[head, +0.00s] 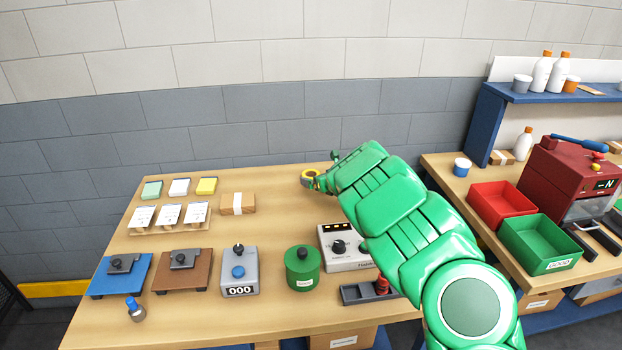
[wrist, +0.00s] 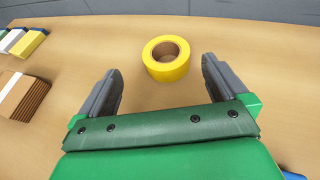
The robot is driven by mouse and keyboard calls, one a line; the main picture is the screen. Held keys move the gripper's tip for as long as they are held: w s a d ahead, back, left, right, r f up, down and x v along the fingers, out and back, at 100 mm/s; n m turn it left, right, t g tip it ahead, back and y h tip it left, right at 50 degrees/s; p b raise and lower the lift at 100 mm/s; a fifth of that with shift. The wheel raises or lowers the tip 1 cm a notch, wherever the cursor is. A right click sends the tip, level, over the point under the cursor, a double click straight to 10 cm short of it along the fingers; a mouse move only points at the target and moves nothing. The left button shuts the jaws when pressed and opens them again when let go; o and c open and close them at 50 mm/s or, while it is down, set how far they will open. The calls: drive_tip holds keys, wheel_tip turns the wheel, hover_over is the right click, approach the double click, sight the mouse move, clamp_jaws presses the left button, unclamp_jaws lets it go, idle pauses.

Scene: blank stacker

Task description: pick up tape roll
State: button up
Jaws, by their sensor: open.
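The yellow tape roll (wrist: 167,66) lies flat on the wooden table in the wrist view, with its brown core facing up. My gripper (wrist: 160,80) is open, with one dark finger to the left of the roll and one to its right. The roll is ahead of and partly between the fingertips, with gaps on both sides. In the head view the tape roll (head: 307,178) shows near the table's back edge, partly hidden by my gripper (head: 322,180) and green arm.
A wrapped cardboard block (head: 238,204) lies left of the roll, with several coloured pads behind the card stand (head: 169,216). A green canister (head: 302,268) and a grey dial box (head: 345,247) stand nearer the front. Bare table surrounds the roll.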

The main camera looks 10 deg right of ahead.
sight(312, 175)
drive_tip(key=shift+w+a+f, duration=0.1)
drive_tip(key=shift+w+f, duration=0.4)
drive_tip(key=shift+w, duration=0.35)
drive_tip(key=shift+w+a+f, duration=0.1)
drive_tip(key=shift+w+f, duration=0.35)
drive_tip(key=shift+w, duration=0.35)
drive_tip(key=shift+x, duration=1)
drive_tip(key=shift+r, duration=0.1)
drive_tip(key=shift+c, duration=0.2)
drive_tip(key=c, duration=1.1)
drive_tip(key=shift+r, duration=0.1)
